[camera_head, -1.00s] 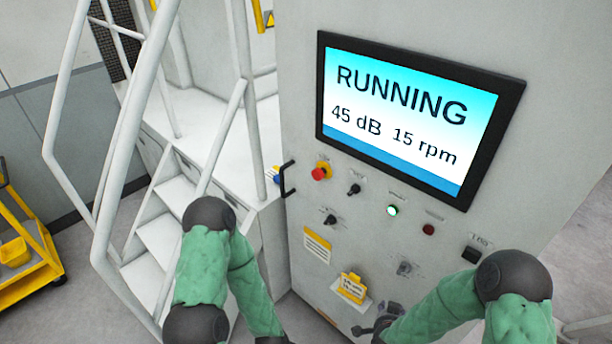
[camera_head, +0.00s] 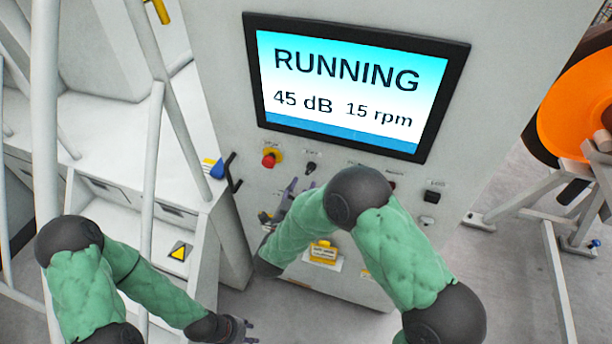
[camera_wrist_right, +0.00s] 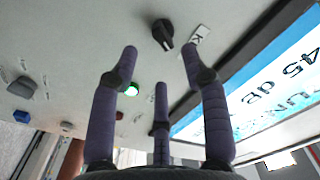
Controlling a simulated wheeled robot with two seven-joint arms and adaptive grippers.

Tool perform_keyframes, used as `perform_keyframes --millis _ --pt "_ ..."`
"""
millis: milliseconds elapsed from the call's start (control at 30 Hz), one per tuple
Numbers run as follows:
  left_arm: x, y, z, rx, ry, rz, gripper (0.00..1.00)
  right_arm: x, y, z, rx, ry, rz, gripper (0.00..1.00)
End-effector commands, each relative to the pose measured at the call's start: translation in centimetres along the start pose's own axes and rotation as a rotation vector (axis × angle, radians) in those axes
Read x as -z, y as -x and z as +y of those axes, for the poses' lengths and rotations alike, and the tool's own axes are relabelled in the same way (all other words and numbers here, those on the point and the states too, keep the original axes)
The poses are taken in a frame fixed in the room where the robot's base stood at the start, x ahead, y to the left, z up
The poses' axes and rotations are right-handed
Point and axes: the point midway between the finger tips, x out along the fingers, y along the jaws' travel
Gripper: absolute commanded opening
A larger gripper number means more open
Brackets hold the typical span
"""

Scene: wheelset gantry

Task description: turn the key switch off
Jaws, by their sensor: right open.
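The key switch seems to be the black knob (camera_wrist_right: 163,36) beside a small label starting with K (camera_wrist_right: 200,39) in the right wrist view; it also shows in the head view (camera_head: 310,168), right of the red stop button. My right gripper (camera_wrist_right: 160,62) is open and empty, its three fingers spread with the knob just beyond the tips; I see no contact. In the head view the right gripper (camera_head: 290,192) is at the panel, just below the knob, partly hidden by my arm. My left gripper (camera_head: 246,330) hangs low at the bottom, its finger state unclear.
The screen (camera_head: 345,85) above reads RUNNING, 45 dB, 15 rpm. A red stop button (camera_head: 269,159) and a handle (camera_head: 234,172) are left of the knob. A lit green lamp (camera_wrist_right: 131,90) is near my right fingers. White stairs and rails stand left.

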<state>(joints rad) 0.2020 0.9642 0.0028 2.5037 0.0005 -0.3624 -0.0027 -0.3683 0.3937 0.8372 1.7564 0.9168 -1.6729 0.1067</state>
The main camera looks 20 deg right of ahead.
Motion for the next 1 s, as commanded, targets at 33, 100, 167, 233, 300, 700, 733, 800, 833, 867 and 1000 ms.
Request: perform_keyframes --millis 33,100,167,233,300,700,733,800,833,867,1000 --pt "0.0 0.1 0.0 0.0 0.0 0.001 0.4 0.0 -1.0 0.1 -0.003 -0.001 0.001 0.46" --pt "0.0 0.1 0.0 0.0 0.001 0.001 0.4 0.0 -2.1 0.1 -0.003 0.0 -0.001 0.46" --pt "0.1 0.1 0.0 0.0 0.001 0.001 0.4 0.0 -3.1 0.1 -0.003 0.001 0.001 0.46" --pt "0.1 0.1 0.0 0.0 0.001 0.001 0.4 0.0 -3.9 0.1 -0.002 0.0 -0.001 0.46" --pt "0.1 0.1 0.0 0.0 0.001 0.001 0.4 -0.1 -4.6 0.1 -0.001 0.0 -0.002 0.46" --pt "0.1 0.2 0.0 0.0 0.001 0.001 0.4 -0.1 -5.6 0.0 0.001 0.001 -0.002 0.46" --pt "0.1 0.2 0.0 0.0 0.001 0.001 0.4 -0.1 -5.6 0.0 0.001 0.001 -0.002 0.46" --pt "0.1 0.2 0.0 0.0 0.001 0.001 0.4 -0.1 -5.6 0.0 0.001 0.001 -0.002 0.32" --pt "0.1 0.2 0.0 0.0 0.001 0.001 0.4 -0.1 -5.6 0.0 0.001 0.001 -0.002 0.24" --pt "0.1 0.2 0.0 0.0 0.001 0.001 0.4 -0.1 -5.6 0.0 0.001 0.001 -0.002 0.15" --pt "0.1 0.2 0.0 0.0 0.001 0.001 0.4 -0.1 -5.5 0.0 0.001 0.001 -0.002 0.0"
